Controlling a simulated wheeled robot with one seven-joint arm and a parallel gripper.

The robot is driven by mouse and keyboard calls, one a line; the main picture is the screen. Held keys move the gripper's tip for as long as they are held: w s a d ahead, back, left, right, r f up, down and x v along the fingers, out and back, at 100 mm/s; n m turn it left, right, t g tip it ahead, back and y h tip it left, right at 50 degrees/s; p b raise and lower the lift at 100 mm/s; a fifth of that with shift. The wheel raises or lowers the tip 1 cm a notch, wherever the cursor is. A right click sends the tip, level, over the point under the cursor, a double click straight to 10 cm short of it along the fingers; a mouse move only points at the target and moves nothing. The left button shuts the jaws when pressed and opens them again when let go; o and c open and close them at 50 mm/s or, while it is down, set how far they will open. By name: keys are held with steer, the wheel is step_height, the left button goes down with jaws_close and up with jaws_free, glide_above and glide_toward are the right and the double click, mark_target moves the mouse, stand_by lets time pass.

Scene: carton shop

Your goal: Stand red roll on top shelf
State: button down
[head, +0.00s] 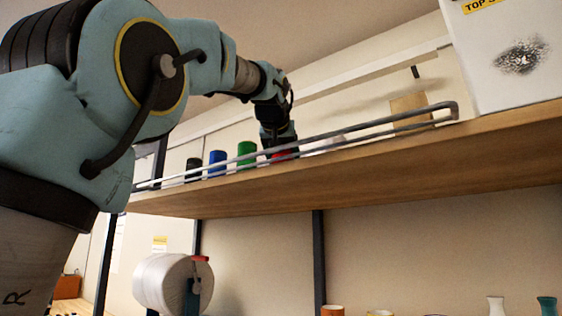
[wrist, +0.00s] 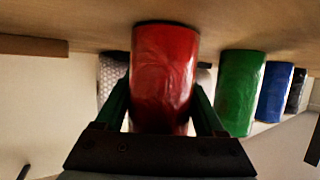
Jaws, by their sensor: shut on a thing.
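The red roll (wrist: 165,75) is between the two fingers of my gripper (wrist: 163,105) in the wrist view, and the gripper is shut on it. In the head view my gripper (head: 279,140) is over the top shelf (head: 350,165), behind the rail, and a little of the red roll (head: 284,155) shows below it. The roll looks upright, in line with the other rolls. Its foot is at or close to the shelf board; I cannot tell if it touches. The rail partly hides it in the head view.
A green roll (head: 246,152), a blue roll (head: 217,162) and a black roll (head: 193,168) stand in a row left of the red one. A grey rail (head: 390,122) runs along the shelf front. A white box (head: 507,55) stands at the right end.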

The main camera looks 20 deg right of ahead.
jaws_free()
steer(key=shift+f, duration=0.1)
steer(key=shift+s, duration=0.1)
steer(key=b+v, duration=0.5)
steer(key=v, duration=0.5)
steer(key=shift+s+a+r, duration=0.15)
steer(key=shift+a+r, duration=0.05)
steer(key=shift+s+a+r+b, duration=0.3)
steer(key=shift+s+a, duration=0.05)
steer(key=shift+s, duration=0.15)
